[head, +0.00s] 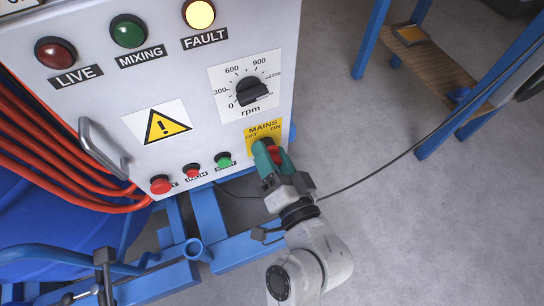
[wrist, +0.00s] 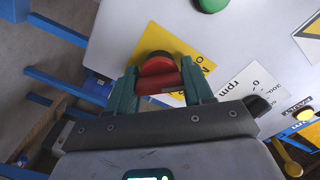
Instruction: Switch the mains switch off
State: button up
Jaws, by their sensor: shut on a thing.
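The red mains switch (head: 276,154) sits on a yellow plate (head: 255,135) marked MAINS, with OFF on the left and ON on the right, low on the right side of the pale control panel. My gripper (head: 268,157) is at the switch, its green fingers on either side of the red grip. In the wrist view the red switch (wrist: 158,75) lies between the two fingers (wrist: 165,88), which are shut on its bar. The fingers hide part of the switch and plate in the head view, so I cannot tell which mark it points to.
A red button (head: 161,184), a small red INCH button (head: 193,170) and a green button (head: 224,160) are left of the switch. The rpm dial (head: 251,91) is above. The FAULT lamp (head: 199,14) glows. Right of the panel is open floor, crossed by a dark cable.

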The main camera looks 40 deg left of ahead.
jog(key=shift+f, duration=0.1)
dwell(0.3)
jog(key=o, duration=1)
jog(key=shift+o, duration=0.2)
jog(key=v, duration=1.1)
jog(key=shift+a, duration=0.1)
